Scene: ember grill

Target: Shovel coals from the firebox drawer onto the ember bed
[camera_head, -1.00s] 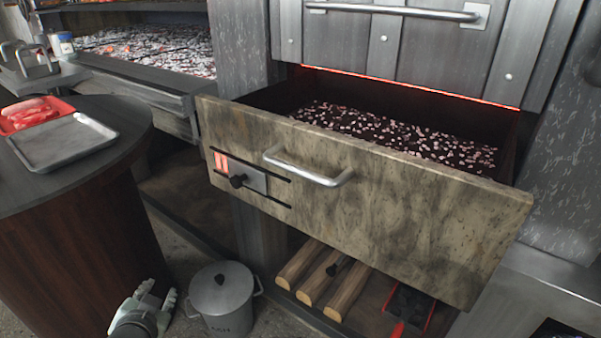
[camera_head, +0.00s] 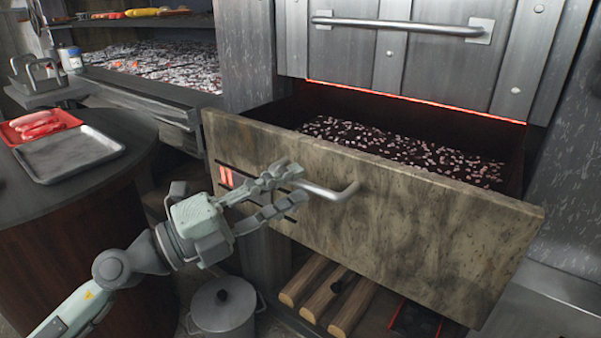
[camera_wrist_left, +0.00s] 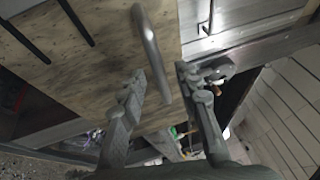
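The firebox drawer (camera_head: 380,210) stands pulled out, with a stone-patterned front and a bar handle (camera_head: 335,192). Dark and pinkish coals (camera_head: 400,148) lie inside it. The ember bed (camera_head: 155,65) glows at the back left. My left gripper (camera_head: 287,186) is open at the left end of the drawer handle. In the left wrist view its fingers (camera_wrist_left: 160,82) are spread, with the handle (camera_wrist_left: 150,45) running through the gap between them; contact cannot be told. A black and red tool (camera_head: 415,318), possibly a shovel, lies low under the drawer, partly cut off. My right gripper is not in view.
Logs (camera_head: 325,295) lie on the shelf below the drawer. A lidded metal pot (camera_head: 222,308) stands on the floor. A round table at left holds a metal tray (camera_head: 68,155) and a red tray (camera_head: 22,138) with meat. A closed metal door (camera_head: 420,60) sits above the drawer.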

